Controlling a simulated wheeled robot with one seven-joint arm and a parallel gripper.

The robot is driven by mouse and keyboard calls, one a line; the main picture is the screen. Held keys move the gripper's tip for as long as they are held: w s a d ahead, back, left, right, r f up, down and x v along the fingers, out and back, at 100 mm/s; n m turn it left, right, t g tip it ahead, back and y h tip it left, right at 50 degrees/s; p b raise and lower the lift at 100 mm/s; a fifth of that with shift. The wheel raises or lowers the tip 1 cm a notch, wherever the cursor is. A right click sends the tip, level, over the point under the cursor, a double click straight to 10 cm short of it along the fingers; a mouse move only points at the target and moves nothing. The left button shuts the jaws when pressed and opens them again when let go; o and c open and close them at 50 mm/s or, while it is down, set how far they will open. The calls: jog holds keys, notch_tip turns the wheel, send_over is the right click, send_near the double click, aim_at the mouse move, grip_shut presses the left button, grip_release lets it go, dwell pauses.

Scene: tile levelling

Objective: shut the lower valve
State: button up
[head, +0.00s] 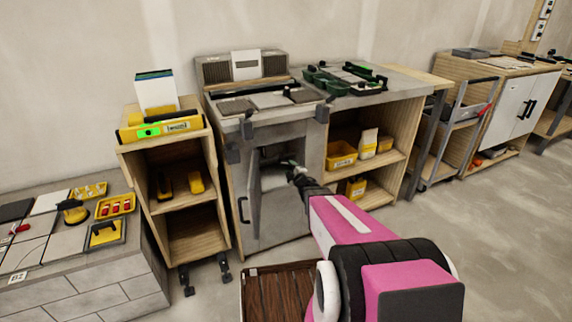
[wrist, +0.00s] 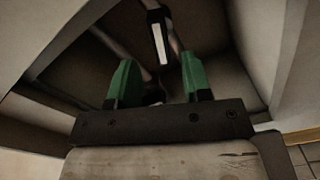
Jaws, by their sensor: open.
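My gripper (wrist: 158,82) is open in the wrist view, its two green fingers apart with no object clearly held. It reaches into a dim cabinet space. A white and black bar-like part (wrist: 161,38), perhaps a valve lever, stands ahead of the fingers, slightly above the gap between them. A grey pipe (wrist: 112,38) runs diagonally to its left. A small dark round shape lies between the fingers, too dim to name. In the head view my gripper (head: 292,173) is at the opening of the grey cabinet (head: 311,145); the valves are hidden there.
The cabinet door (head: 246,204) stands open left of my gripper. Shelves (head: 368,168) with yellow bins are to the right. A wheeled wooden cart (head: 195,232) stands left, and a brown slatted crate (head: 275,292) is on the floor in front. Clear floor lies right.

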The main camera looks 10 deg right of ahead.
aim_at(286, 163)
jog(key=x, duration=0.5)
jog(key=shift+w, duration=0.25)
grip_shut()
jog(key=m, duration=0.6)
jog(key=shift+a, duration=0.1)
jog(key=m, duration=0.6)
jog(key=shift+m, duration=0.4)
dwell(0.3)
